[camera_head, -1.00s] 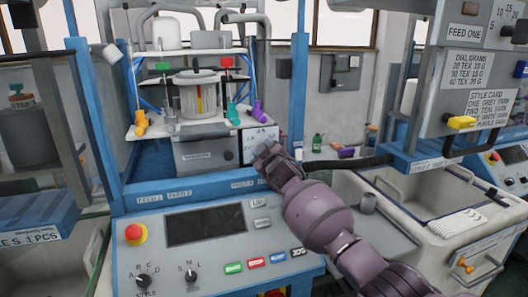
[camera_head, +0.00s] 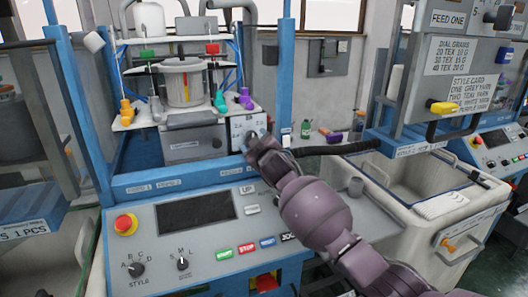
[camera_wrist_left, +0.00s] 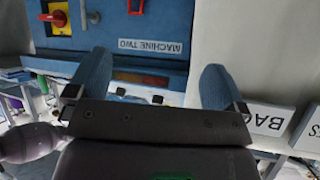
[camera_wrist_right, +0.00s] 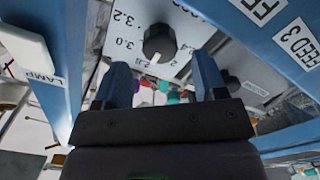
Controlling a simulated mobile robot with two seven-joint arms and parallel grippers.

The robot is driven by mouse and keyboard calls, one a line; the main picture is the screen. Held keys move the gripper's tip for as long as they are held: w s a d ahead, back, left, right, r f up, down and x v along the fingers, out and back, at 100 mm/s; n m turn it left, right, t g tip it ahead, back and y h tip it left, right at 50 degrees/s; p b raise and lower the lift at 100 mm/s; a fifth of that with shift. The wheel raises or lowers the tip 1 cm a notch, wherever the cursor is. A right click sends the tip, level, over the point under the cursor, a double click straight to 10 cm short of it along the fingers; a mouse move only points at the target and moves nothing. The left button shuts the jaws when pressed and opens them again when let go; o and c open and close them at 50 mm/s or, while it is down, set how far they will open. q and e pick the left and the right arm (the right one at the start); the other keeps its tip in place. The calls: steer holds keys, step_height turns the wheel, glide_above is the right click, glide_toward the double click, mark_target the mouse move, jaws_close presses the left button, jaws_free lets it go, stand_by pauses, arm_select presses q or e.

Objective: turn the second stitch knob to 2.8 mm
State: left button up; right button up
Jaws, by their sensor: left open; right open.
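A dark round knob (camera_wrist_right: 158,42) with a white pointer sits on a white dial plate in the right wrist view. Numbers 3.2 and 3.0 read on its left, and a further marking below is too small to read surely. The pointer aims downward in that view. In the head view, a pale dial plate (camera_head: 243,122) stands right of the grey box on the machine. My right gripper (camera_wrist_right: 163,85) is open, with its blue fingers apart below the knob and nothing visible between them. In the head view it (camera_head: 250,142) partly covers the plate. My left gripper (camera_wrist_left: 155,80) is open and empty, outside the head view.
The front panel (camera_head: 205,250) has a red stop button and style knobs. The left wrist view shows a machine-two label (camera_wrist_left: 150,46) and a red-yellow switch (camera_wrist_left: 57,18).

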steer(key=v, duration=0.7)
stand_by(0.4)
step_height(320, 180, up, 4)
steer(key=s+y, duration=0.1)
steer(key=s, duration=0.1)
steer(key=s+d+f+m+g+h, duration=0.15)
steer(key=s+d+f+m, duration=0.25)
steer(key=s+d+f, duration=0.6)
steer(key=s+d+f+m+t+h, duration=0.15)
steer(key=s+d+f+m, duration=0.4)
steer(key=f, duration=0.75)
steer(key=s+d+f+g+h, duration=0.1)
steer(key=s+d+f, duration=0.2)
steer(key=s+f, duration=0.2)
steer(key=s+d+f+g+h, duration=0.1)
steer(key=s+f, duration=0.4)
steer(key=s, duration=0.6)
steer(key=s+d+f+g+h, duration=0.1)
steer(key=s+d+f+g, duration=0.2)
steer(key=s, duration=0.4)
steer(key=shift+s+d+f+m+h, duration=0.4)
steer(key=shift+d+f+m, duration=0.05)
steer(key=shift+d+f, duration=0.5)
